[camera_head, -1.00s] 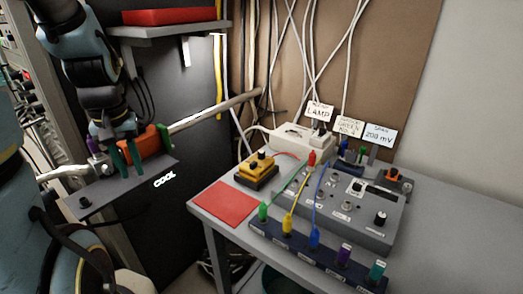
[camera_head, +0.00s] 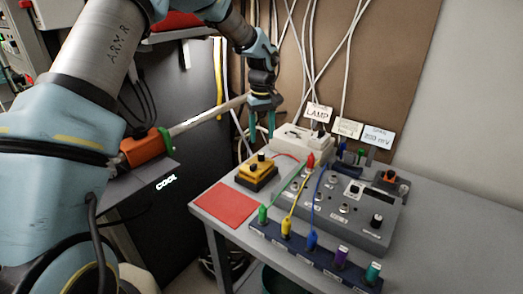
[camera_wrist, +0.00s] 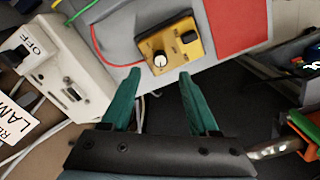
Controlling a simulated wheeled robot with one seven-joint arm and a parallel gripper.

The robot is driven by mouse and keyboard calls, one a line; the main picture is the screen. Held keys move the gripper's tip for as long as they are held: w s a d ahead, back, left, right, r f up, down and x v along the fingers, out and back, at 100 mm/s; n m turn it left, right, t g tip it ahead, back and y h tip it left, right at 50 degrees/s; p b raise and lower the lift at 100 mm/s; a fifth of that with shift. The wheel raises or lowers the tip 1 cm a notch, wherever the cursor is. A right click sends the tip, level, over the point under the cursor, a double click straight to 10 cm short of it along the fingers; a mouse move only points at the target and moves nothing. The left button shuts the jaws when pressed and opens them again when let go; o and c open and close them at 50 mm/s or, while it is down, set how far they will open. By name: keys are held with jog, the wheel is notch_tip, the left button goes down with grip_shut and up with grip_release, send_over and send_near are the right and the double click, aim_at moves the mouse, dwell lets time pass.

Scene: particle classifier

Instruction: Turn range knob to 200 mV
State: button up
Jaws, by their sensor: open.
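My gripper (camera_head: 262,136) is open and empty in the air behind the table's back left corner, left of the white box. In the wrist view its two green fingers (camera_wrist: 157,78) stand apart, pointing toward a yellow box (camera_wrist: 205,42). That box carries a white-topped knob (camera_wrist: 160,59) and a black knob (camera_wrist: 189,37). The grey console (camera_head: 345,232) has a black knob (camera_head: 376,220) at its right front and a smaller one (camera_head: 355,189) further back. I cannot read which knob is the range knob. A sign (camera_head: 379,136) behind the console reads 200 mV.
A white box (camera_head: 301,138) with a LAMP sign (camera_head: 318,111) stands at the table's back. A red mat (camera_head: 225,204) lies at the left. Coloured plugs and cables cross the console's front. An orange handle (camera_head: 147,147) is on the dark cabinet.

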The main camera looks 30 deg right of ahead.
aim_at(262, 154)
notch_tip(262, 154, down, 7)
jog(key=shift+f+p, duration=0.15)
jog(key=shift+p, duration=0.75)
jog(key=shift+c, duration=0.2)
grip_shut()
